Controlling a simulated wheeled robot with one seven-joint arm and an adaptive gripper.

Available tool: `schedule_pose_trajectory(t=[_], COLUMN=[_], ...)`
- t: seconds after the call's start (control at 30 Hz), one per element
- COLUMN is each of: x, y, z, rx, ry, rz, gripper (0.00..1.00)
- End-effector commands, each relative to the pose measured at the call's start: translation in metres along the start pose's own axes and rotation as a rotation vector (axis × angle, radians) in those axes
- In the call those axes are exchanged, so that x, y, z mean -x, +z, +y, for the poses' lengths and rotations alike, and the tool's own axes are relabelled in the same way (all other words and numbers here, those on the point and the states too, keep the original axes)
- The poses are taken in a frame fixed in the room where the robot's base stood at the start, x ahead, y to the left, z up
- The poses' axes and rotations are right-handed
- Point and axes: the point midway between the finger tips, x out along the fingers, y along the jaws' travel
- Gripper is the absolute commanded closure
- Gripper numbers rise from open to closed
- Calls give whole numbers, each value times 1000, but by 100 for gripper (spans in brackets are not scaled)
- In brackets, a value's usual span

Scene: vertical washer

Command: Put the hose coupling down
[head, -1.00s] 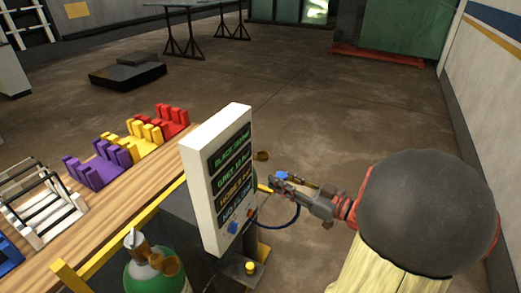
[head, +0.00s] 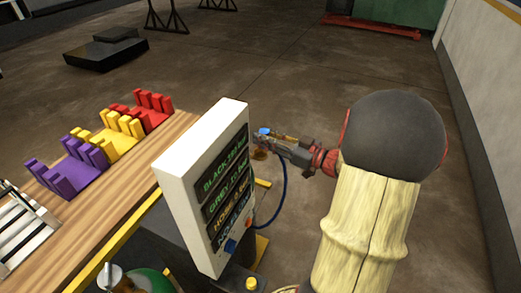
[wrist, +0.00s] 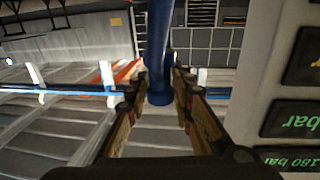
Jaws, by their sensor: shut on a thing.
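The blue hose coupling (head: 264,132) is at the tips of my gripper (head: 270,139), just right of the white panel in the head view. In the wrist view the blue coupling (wrist: 158,98) stands between the two fingers of my gripper (wrist: 160,103), which are shut on it. A dark blue hose (head: 284,188) hangs below the gripper and curves down behind the panel. The coupling is held in the air; its lower end is partly hidden.
A tilted white panel (head: 172,172) with green and yellow pressure labels stands close left of my gripper. A wooden bench (head: 160,165) carries red (head: 150,110), yellow (head: 118,135) and purple (head: 70,170) holders. A green cylinder (head: 150,281) stands at the bottom. Floor right is clear.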

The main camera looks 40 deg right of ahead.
Motion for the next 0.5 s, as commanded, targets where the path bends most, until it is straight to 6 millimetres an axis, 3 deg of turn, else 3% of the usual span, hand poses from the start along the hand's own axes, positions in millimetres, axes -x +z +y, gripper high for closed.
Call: schedule_pose_trajectory(t=[0.2,0.5], x=[-25,-37], y=[38,57], z=[25,38], rx=[-2,0], ry=[-2,-1], rz=[0,0], gripper=[100,100])
